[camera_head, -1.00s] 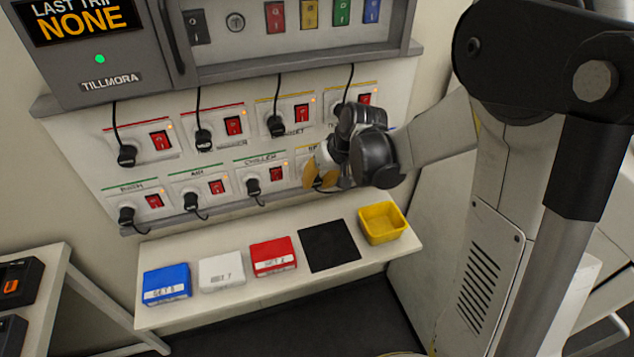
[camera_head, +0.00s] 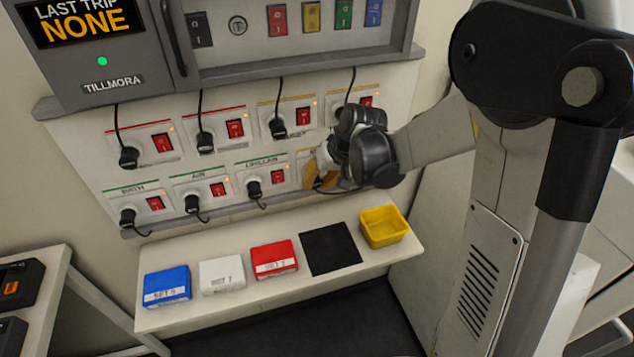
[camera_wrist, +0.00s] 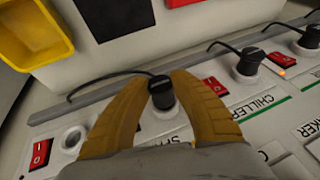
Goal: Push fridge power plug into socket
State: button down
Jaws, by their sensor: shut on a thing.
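My gripper (camera_head: 314,178) is at the lower row of sockets, right of the chiller plug (camera_head: 254,189). In the wrist view my gripper (camera_wrist: 163,85) has its two yellow-brown fingers shut on a black plug (camera_wrist: 162,93), with a dark cable running off left. The held plug is in front of or at a white socket plate labelled "SPA…" (camera_wrist: 178,141); I cannot tell whether its prongs are in. An empty round white socket (camera_wrist: 73,138) shows left of the fingers, beside a red switch (camera_wrist: 40,154). The plug's label is unreadable, and my fingers hide the plate in the head view.
Several plugs sit in neighbouring sockets, including the chiller plug in the wrist view (camera_wrist: 249,64). Below, a white shelf (camera_head: 215,305) holds blue, white and red boxes, a black mat (camera_head: 330,248) and a yellow bin (camera_head: 384,226). The grey cabinet (camera_head: 110,85) overhangs above.

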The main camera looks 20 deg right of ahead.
jog(key=shift+w, duration=0.5)
dwell(0.8)
jog(key=c, duration=1.1)
grip_release()
jog(key=v, duration=1.2)
jog(key=s+a+f+t+h+b, duration=0.1)
jog(key=s+a+t+h+b, duration=0.1)
jog(key=s, duration=1.5)
jog(key=shift+s+a+n+t+h+b, duration=0.25)
jog(key=shift+a+n+t+h+b, duration=0.05)
jog(key=shift+a+t+h, duration=0.1)
